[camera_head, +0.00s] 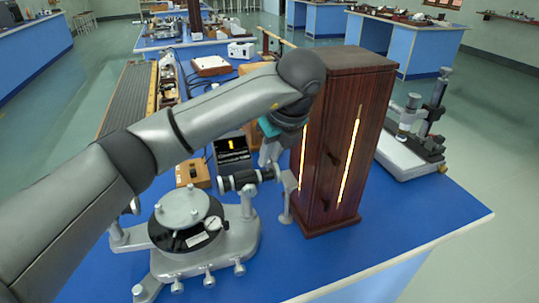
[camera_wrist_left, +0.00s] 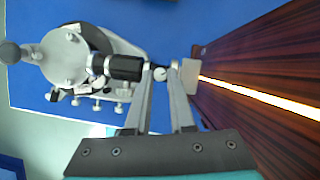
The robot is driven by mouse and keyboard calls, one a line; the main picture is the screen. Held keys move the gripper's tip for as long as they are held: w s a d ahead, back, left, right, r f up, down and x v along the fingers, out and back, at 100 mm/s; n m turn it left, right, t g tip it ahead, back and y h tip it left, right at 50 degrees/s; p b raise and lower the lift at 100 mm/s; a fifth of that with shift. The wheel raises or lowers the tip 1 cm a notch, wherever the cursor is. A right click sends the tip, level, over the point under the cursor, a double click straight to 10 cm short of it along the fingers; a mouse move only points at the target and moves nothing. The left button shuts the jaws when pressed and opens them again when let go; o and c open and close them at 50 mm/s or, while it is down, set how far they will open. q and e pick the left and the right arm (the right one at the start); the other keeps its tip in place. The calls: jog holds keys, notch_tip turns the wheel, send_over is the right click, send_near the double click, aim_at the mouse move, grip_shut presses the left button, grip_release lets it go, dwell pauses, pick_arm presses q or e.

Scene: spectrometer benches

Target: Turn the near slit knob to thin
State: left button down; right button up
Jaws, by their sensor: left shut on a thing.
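The near spectrometer (camera_head: 190,225) is a grey instrument with a round table and a black tube (camera_head: 240,180) pointing right. It also shows in the left wrist view (camera_wrist_left: 75,60). The slit knob (camera_wrist_left: 160,73) is a small pale round piece at the tube's right end. My left gripper (camera_head: 268,160) reaches down there and is shut on the knob, with one fingertip on each side in the left wrist view (camera_wrist_left: 161,68). In the head view the knob is hidden, and I cannot read its setting. My right gripper is not in view.
A tall dark wooden lamp box (camera_head: 345,140) with glowing slots stands just right of my left gripper. A grey plate on a stand (camera_head: 287,195) sits between them. A small dark display (camera_head: 233,150) with a yellow mark is behind. The blue bench (camera_head: 400,225) is clear at front right.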

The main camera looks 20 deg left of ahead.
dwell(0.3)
pick_arm(q)
jog(key=c, duration=0.8)
grip_release()
jog(key=shift+o, duration=0.2)
jog(key=p+v, duration=0.4)
jog(key=v, duration=1.1)
jog(key=shift+r, duration=0.15)
jog(key=shift+w+d, duration=0.1)
jog(key=shift+w, duration=0.05)
